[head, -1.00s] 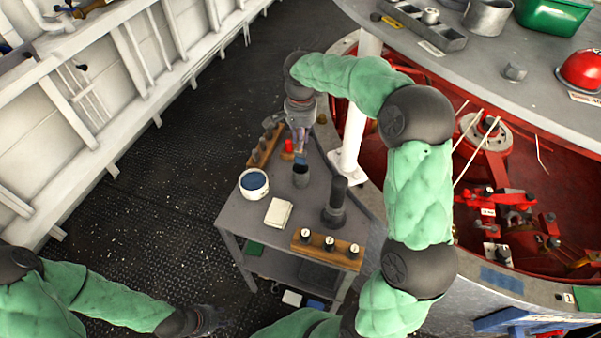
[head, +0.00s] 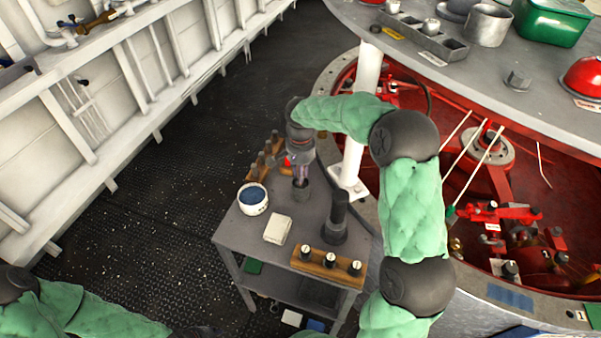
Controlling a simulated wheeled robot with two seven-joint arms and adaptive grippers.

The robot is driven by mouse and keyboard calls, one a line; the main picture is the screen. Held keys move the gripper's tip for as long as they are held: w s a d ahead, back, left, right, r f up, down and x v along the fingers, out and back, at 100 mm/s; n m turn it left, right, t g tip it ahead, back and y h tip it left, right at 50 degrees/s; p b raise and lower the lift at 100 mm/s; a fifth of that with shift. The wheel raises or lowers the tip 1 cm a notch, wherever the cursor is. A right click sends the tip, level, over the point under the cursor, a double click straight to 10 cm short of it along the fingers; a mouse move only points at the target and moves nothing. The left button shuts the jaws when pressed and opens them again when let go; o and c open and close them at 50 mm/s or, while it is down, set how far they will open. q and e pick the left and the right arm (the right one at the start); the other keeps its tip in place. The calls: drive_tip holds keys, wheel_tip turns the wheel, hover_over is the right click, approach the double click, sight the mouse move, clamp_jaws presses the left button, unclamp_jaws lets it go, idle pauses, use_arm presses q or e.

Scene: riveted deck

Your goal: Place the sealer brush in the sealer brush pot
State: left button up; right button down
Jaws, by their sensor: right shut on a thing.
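My right gripper (head: 301,167) points down over the small grey work table and is shut on the sealer brush (head: 301,178). Only a small part of the brush shows below the fingers.
On the table (head: 237,228) are a white tub with blue contents (head: 253,199), a pale folded cloth (head: 278,229), a dark upright tool (head: 336,222) and a wooden block with several knobs (head: 327,263). A wooden rack (head: 258,166) stands behind. A white post (head: 352,165) rises close on the right.

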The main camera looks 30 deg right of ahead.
drive_tip(key=shift+f, duration=0.2)
drive_tip(key=c, duration=1.1)
unclamp_jaws()
drive_tip(key=shift+c, duration=0.2)
wheel_tip(320, 180, up, 12)
drive_tip(key=p, duration=0.3)
drive_tip(key=shift+r, duration=0.2)
